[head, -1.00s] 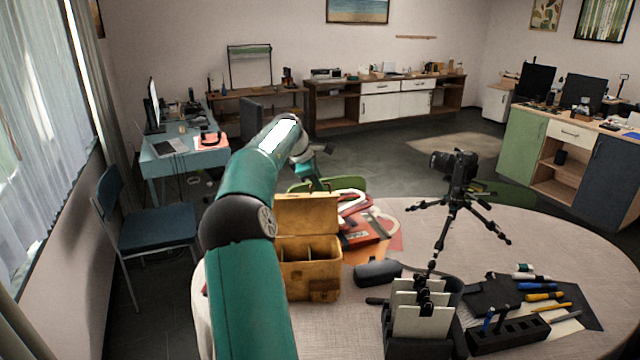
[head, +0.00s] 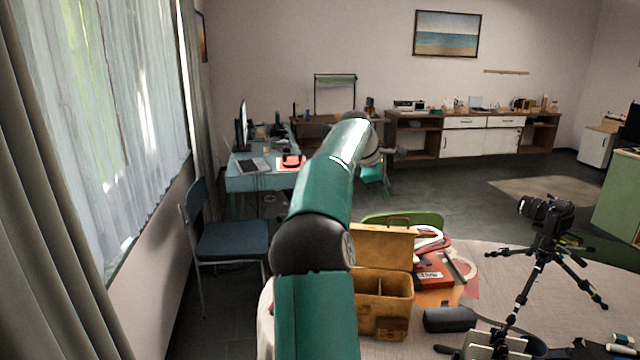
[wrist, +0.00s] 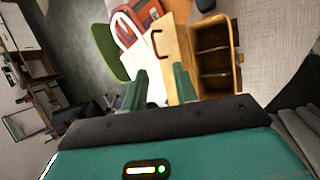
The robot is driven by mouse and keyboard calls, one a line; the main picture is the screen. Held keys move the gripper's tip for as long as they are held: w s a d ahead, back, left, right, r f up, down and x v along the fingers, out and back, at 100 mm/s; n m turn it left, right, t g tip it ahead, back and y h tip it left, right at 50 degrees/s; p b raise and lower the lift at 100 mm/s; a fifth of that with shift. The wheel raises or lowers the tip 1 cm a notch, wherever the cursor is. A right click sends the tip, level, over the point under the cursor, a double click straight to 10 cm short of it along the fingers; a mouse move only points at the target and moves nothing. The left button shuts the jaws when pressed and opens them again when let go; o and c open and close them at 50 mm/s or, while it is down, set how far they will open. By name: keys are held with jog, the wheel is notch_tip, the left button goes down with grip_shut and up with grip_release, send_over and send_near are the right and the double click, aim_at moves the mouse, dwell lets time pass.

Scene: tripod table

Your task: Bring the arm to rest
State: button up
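My teal arm reaches up and away over the left side of the round table (head: 480,285). My gripper (head: 376,178) is at its far end, in the air beyond the yellow case, small and partly hidden by the wrist in the head view. In the wrist view, the two teal fingers of my gripper (wrist: 160,86) stand apart with nothing between them. The camera on its tripod (head: 545,215) stands on the table, well to the right of my arm.
An open yellow case (head: 383,300) stands close to the right of my arm, with a red-and-white item (head: 430,262) beside it. A dark glasses case (head: 450,319) lies nearby. A blue chair (head: 232,240) is at left. Open floor lies behind the table.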

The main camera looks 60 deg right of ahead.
jog(key=w+a+m+t+y, duration=0.15)
jog(key=w+a, duration=0.25)
jog(key=a, duration=0.9)
jog(key=w+a+t+y, duration=0.1)
jog(key=w+a+t, duration=0.25)
jog(key=a, duration=0.85)
jog(key=w+a+m+t+y, duration=0.1)
jog(key=w+a, duration=0.3)
jog(key=a, duration=0.9)
jog(key=s+a+f, duration=0.3)
jog(key=s+a, duration=0.1)
jog(key=a, duration=0.5)
jog(key=s+a+f+m+t+y, duration=0.1)
jog(key=s+a+f, duration=0.2)
jog(key=a, duration=0.6)
jog(key=s+a+f+t+y, duration=0.1)
jog(key=s+a+f, duration=0.3)
jog(key=a, duration=0.5)
jog(key=shift+s+a, duration=0.3)
jog(key=shift+d+m+y, duration=0.25)
